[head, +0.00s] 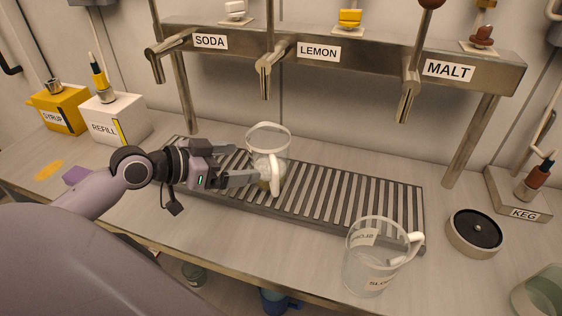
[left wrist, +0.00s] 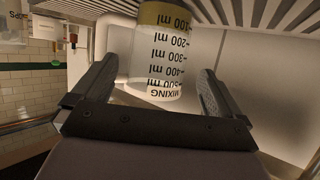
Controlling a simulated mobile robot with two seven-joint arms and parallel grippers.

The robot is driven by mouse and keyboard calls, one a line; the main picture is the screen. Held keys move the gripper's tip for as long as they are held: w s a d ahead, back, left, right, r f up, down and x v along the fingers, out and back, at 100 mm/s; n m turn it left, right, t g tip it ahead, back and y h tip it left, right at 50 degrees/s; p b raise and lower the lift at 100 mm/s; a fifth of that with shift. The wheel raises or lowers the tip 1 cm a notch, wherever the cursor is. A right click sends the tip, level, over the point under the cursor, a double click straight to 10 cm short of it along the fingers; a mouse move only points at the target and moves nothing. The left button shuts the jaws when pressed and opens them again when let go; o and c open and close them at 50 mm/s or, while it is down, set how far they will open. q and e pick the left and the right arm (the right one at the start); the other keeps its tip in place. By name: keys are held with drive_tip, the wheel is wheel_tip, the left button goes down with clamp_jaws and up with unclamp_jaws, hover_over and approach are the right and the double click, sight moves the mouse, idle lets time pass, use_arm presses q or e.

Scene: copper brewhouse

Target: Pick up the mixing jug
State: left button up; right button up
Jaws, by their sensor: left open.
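The mixing jug (head: 268,140) is clear, with a pale handle facing the front, and stands upright on the slatted drip tray (head: 330,196). In the left wrist view the mixing jug (left wrist: 158,62) appears upside down, with a "MIXING" label, a millilitre scale and a yellowish layer at its base. My left gripper (head: 246,163) is open and reaches in from the left at the jug. In the wrist view its fingers (left wrist: 158,80) lie on either side of the jug, with a gap visible at the right finger. My right gripper is not in view.
A second clear jug (head: 364,272) stands at the front right, near the tray's end. Taps labelled SODA, LEMON and MALT hang from a metal rail (head: 375,60) above the tray. Yellow SYRUP (head: 66,112) and white REFILL (head: 118,122) boxes are left; a round dark-topped pad (head: 475,232) is right.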

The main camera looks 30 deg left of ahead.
sight(251, 163)
use_arm(q)
drive_tip(key=shift+f+p+x, duration=0.1)
drive_tip(key=shift+p+x, duration=0.15)
drive_tip(key=shift+x, duration=1.45)
drive_tip(key=shift+f+p+x, duration=0.15)
drive_tip(key=shift+p+x, duration=0.1)
drive_tip(key=shift+x, duration=1.45)
drive_tip(key=shift+s, duration=0.15)
drive_tip(key=shift+c, duration=0.3)
drive_tip(key=shift+r, duration=0.1)
drive_tip(key=c, duration=0.9)
wheel_tip(251, 163, up, 10)
drive_tip(key=o, duration=0.3)
drive_tip(key=c, duration=0.4)
